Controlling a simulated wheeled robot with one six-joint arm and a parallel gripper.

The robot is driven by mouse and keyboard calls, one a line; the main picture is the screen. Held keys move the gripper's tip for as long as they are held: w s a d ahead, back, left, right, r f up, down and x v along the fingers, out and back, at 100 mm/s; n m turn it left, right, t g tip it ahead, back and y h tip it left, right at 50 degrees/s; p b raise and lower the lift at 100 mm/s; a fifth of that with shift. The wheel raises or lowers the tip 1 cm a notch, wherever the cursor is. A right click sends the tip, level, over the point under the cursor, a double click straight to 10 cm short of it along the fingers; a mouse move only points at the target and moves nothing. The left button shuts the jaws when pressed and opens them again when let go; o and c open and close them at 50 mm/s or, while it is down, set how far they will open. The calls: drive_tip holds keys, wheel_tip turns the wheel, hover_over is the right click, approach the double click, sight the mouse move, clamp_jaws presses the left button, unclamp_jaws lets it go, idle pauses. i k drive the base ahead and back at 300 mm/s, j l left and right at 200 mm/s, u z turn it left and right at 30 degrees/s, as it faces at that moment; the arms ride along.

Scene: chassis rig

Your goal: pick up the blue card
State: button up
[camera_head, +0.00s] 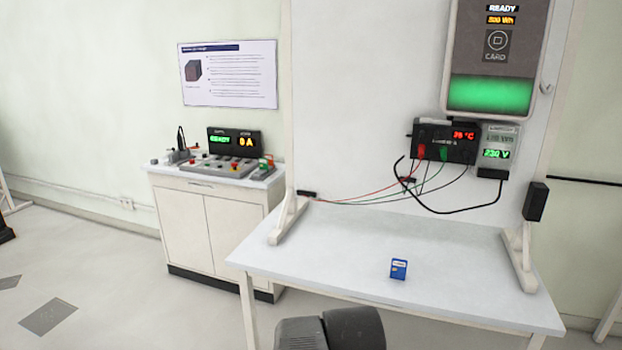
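The blue card (398,269) is on the pale table (330,262), right of the middle of the tabletop. It has a small white and orange marking. Nothing touches it apart from the table. A dark grey part of my own arm shows at the bottom edge, nearer to me than the table and to the left of the card. No gripper fingers show in this view.
A white panel (365,90) stands on the table's back on two feet. It carries a charger (497,55) with a green screen, a black meter box (443,142) and hanging cables. A cabinet (205,225) with controls stands left. The tabletop around the card is clear.

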sight(398, 267)
drive_tip(key=i+l+u, duration=0.4)
drive_tip(key=i+l, duration=0.4)
drive_tip(key=l, duration=0.1)
